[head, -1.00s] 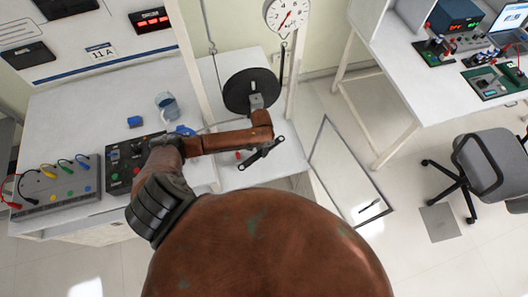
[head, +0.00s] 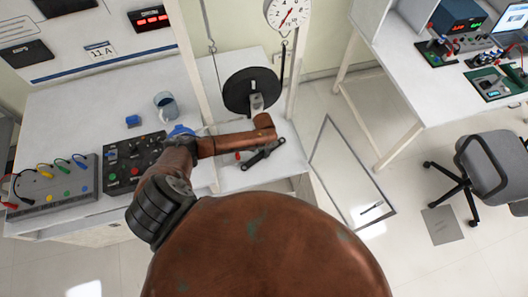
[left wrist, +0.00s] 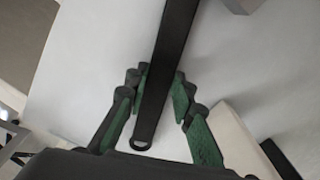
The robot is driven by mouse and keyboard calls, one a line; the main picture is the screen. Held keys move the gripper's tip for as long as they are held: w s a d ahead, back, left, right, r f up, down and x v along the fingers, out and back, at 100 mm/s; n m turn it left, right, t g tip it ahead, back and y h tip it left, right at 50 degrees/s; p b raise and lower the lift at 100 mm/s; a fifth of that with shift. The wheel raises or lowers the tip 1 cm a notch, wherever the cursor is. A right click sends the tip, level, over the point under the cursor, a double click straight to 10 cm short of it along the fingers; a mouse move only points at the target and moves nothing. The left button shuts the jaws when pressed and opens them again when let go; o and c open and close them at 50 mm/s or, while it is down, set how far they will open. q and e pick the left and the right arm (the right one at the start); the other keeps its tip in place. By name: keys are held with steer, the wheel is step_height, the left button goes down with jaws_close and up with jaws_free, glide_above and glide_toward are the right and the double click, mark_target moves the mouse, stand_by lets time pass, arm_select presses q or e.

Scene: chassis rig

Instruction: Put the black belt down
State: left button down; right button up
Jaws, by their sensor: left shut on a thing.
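The black belt (head: 264,154) is a dark strip with a ring at each end, over the white bench top under the black wheel. In the left wrist view the belt (left wrist: 168,50) runs up between the green-padded fingers, its ringed end nearest the camera. My left gripper (left wrist: 158,95) is shut on it. In the head view my copper forearm covers most of this gripper (head: 263,148). Whether the belt touches the bench top I cannot tell. My right gripper is in neither view.
The black wheel (head: 251,91) hangs in a white frame below a dial gauge (head: 287,14). A small red thing (head: 238,156) lies close left of the belt.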

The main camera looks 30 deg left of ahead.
arm_select(q)
steer(key=c, duration=1.7)
jaws_free()
steer(key=shift+f, duration=0.1)
steer(key=shift+o, duration=0.2)
